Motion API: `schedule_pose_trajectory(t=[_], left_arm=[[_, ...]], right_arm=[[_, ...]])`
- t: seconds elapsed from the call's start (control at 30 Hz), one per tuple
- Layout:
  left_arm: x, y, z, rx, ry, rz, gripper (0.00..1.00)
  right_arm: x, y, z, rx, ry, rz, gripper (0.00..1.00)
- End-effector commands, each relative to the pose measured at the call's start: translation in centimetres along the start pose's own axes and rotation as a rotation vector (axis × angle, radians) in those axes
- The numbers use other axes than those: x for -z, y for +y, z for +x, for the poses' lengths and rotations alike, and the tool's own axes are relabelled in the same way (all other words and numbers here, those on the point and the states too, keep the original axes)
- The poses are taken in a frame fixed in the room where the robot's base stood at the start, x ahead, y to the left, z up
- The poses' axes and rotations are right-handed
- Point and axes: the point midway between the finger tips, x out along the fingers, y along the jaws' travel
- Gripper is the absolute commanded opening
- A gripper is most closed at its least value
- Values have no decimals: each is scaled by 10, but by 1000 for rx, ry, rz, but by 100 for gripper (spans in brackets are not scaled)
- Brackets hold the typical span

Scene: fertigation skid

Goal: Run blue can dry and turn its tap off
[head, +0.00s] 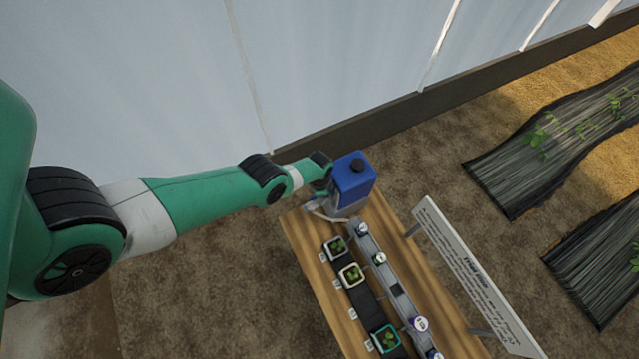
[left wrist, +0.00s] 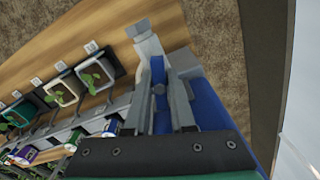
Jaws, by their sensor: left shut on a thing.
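The blue can (head: 354,182) with a black cap stands upright on a grey stand at the far end of the wooden bench. Its blue side (left wrist: 212,110) also fills the right of the gripper in the left wrist view. My left gripper (head: 325,186) is at the left side of the can, low down. In the left wrist view its two grey fingers (left wrist: 163,75) are closed around a small blue part with a round grey pin, which looks like the can's tap (left wrist: 186,62). The fingers hide much of it, so its angle is unclear. My right gripper is not in view.
Potted seedlings (head: 351,274) stand in a row on the wooden bench (head: 306,246), beside a grey rail (head: 372,245) with several round coloured labels. A white sign board (head: 465,270) stands along the bench's right edge. A pale wall (head: 330,60) rises behind.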

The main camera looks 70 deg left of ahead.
Motion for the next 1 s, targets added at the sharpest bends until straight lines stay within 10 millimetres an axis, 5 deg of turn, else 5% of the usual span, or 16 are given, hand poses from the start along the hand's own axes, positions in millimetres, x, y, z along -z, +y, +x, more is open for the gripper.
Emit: schedule_pose_trajectory(t=[0.53, 0.87, 0.9, 1.0], left_arm=[[-1, 0, 3, 4, -1, 1176, 0], [-2, 2, 4, 1, -1, 1355, 0], [-2, 2, 4, 1, -1, 1355, 29], [-2, 2, 5, 0, -1, 1354, 47]], right_arm=[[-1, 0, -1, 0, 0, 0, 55], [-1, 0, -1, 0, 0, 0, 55], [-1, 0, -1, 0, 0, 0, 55], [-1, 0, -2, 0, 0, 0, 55]])
